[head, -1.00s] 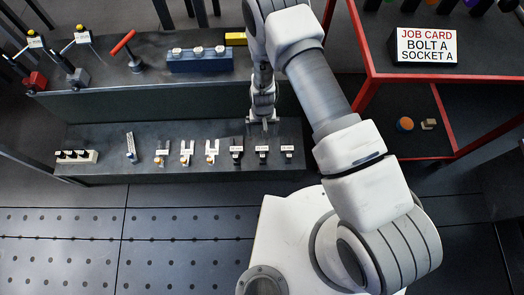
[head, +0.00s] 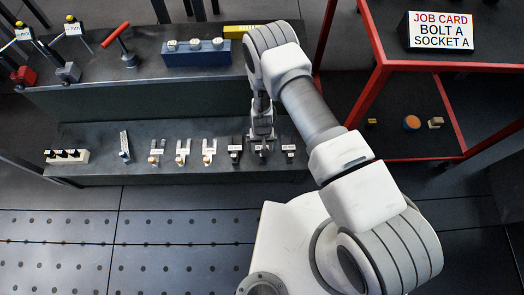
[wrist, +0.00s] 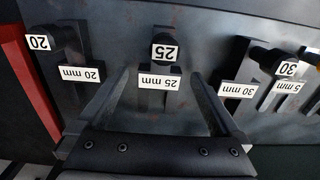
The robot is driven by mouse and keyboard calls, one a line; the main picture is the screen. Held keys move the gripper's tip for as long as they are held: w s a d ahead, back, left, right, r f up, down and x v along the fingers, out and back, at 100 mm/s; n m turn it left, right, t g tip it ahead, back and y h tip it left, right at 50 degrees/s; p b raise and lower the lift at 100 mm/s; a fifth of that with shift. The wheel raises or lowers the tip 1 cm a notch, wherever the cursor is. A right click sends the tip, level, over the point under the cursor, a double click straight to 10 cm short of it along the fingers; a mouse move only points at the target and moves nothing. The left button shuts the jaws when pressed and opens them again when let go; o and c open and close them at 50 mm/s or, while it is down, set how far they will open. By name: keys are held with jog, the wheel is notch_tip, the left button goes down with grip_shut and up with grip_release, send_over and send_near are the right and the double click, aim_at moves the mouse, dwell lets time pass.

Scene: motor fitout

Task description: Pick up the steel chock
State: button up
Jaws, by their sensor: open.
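No label I can read names a steel chock. In the wrist view a dark steel-looking piece with a round knob (wrist: 165,50) is tagged 25 and 25 mm. My gripper (wrist: 160,92) is open, its fingers on either side of this piece; I see no grip on it. In the head view my gripper (head: 262,138) is low over the middle dark piece (head: 262,153) of three on the lower shelf. Similar pieces marked 20 mm (wrist: 68,45) and 30 mm (wrist: 262,60) stand on either side. A grey block (head: 68,72) sits at the upper left.
The lower shelf (head: 100,140) also holds several pale forked pieces (head: 182,150) and a white strip (head: 66,156). Above are a blue block (head: 196,53) and a red-handled tool (head: 118,40). A red-framed cart (head: 380,75) stands at right, bearing a job card (head: 441,31).

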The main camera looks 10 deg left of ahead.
jog(key=shift+f, duration=0.65)
grip_shut()
jog(key=shift+r, duration=0.1)
